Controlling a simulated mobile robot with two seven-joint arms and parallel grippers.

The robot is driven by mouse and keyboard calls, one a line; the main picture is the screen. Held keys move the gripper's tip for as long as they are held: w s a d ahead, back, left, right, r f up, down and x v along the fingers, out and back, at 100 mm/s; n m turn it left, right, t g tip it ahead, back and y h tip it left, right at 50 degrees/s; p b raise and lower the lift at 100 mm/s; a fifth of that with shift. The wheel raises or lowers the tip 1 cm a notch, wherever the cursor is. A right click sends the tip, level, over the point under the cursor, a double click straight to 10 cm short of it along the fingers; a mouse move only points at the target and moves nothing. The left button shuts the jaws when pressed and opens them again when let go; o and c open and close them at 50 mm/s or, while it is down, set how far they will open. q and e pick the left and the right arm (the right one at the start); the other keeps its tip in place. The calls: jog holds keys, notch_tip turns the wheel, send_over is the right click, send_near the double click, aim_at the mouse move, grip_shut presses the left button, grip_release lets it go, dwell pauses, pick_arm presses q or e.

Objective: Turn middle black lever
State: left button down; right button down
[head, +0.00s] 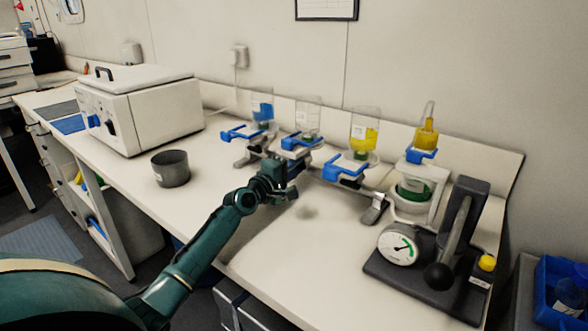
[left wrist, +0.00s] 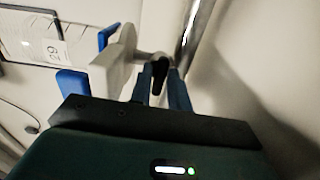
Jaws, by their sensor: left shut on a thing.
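The black lever (left wrist: 159,74) shows in the left wrist view, at a light grey valve body (left wrist: 112,68) beside a shiny metal tube (left wrist: 192,38). My left gripper (left wrist: 160,88) is shut on this lever, with one finger on each side of it. In the head view my left gripper (head: 284,174) is at the row of clamped vessels, just below the second blue clamp (head: 301,142) from the left. There the gripper hides the lever. My right gripper is in neither view.
A blue-filled vessel (head: 262,106) and a yellow-filled vessel (head: 364,130) flank the gripper. A dark press with a gauge (head: 399,246) stands at right, a grey cup (head: 170,168) and a white box (head: 150,108) at left. The bench front is clear.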

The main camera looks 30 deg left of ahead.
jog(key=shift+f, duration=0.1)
pick_arm(q)
jog(key=c, duration=1.5)
grip_release()
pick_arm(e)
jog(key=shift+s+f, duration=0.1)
pick_arm(q)
jog(key=shift+o, duration=0.2)
jog(key=shift+s, duration=0.15)
jog(key=shift+s, duration=0.35)
jog(key=s, duration=0.7)
jog(key=s+a, duration=0.1)
jog(key=s, duration=0.3)
jog(key=shift+s+p, duration=0.25)
jog(key=shift+p, duration=0.1)
jog(key=shift+s, duration=0.35)
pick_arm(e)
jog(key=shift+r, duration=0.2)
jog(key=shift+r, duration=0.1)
